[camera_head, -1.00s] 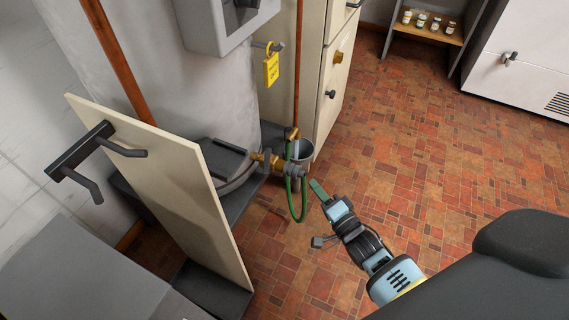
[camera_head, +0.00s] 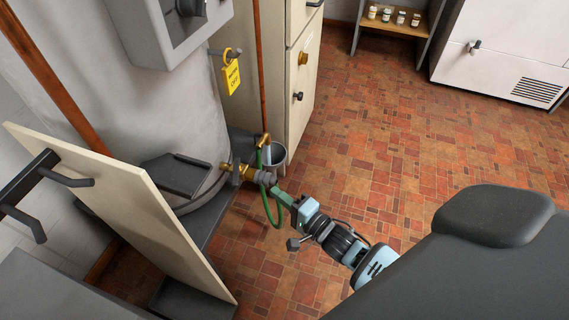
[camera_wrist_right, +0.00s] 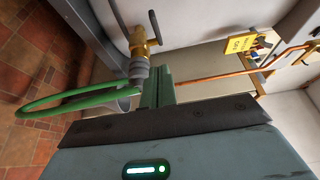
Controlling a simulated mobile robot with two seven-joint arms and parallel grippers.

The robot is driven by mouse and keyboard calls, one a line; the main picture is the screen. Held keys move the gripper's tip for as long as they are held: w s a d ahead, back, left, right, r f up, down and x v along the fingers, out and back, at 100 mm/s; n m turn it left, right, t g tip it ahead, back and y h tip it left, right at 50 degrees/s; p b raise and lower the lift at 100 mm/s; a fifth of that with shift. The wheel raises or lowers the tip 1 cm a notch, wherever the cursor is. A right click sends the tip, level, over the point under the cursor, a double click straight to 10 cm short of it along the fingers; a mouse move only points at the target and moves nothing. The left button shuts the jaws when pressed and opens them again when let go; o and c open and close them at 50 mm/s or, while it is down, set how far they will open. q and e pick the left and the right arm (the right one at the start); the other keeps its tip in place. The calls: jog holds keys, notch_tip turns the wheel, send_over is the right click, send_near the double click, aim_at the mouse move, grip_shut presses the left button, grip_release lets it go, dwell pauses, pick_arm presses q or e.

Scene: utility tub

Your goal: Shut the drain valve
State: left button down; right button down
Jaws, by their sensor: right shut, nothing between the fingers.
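The drain valve (camera_head: 237,172) is a brass fitting with a grey lever, low on the side of the pale tank. It also shows in the right wrist view (camera_wrist_right: 143,43). A grey coupling (camera_wrist_right: 138,70) joins its outlet to a green hose (camera_head: 270,213) that loops down. My right gripper (camera_head: 277,193) has its green fingers shut and empty, close beside the coupling. In the wrist view the fingers (camera_wrist_right: 157,88) stand just below the valve; I cannot tell if they touch the coupling. My left gripper is out of view.
A leaning cream panel (camera_head: 125,200) with a dark handle stands left of the valve. A grey bucket (camera_head: 278,154) sits behind the hose. A yellow tag (camera_head: 231,78) hangs above. A cream cabinet (camera_head: 303,90) stands behind. The tiled floor (camera_head: 390,150) to the right is clear.

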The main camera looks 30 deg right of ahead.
aim_at(234, 186)
jog(key=b+x, duration=0.1)
jog(key=x, duration=0.4)
jog(key=shift+w+f, duration=0.1)
jog(key=shift+w, duration=0.05)
jog(key=w+a, duration=0.1)
jog(key=a, duration=0.1)
jog(key=w+a+b, duration=0.1)
jog(key=shift+w+a, duration=0.15)
jog(key=shift+a, duration=0.2)
jog(key=shift+w+a+r+p, duration=0.1)
jog(key=shift+w+a+p, duration=0.1)
jog(key=shift+a, duration=0.65)
jog(key=shift+w+a+r+p, duration=0.15)
jog(key=shift+w+a, duration=0.1)
jog(key=shift+a, duration=0.7)
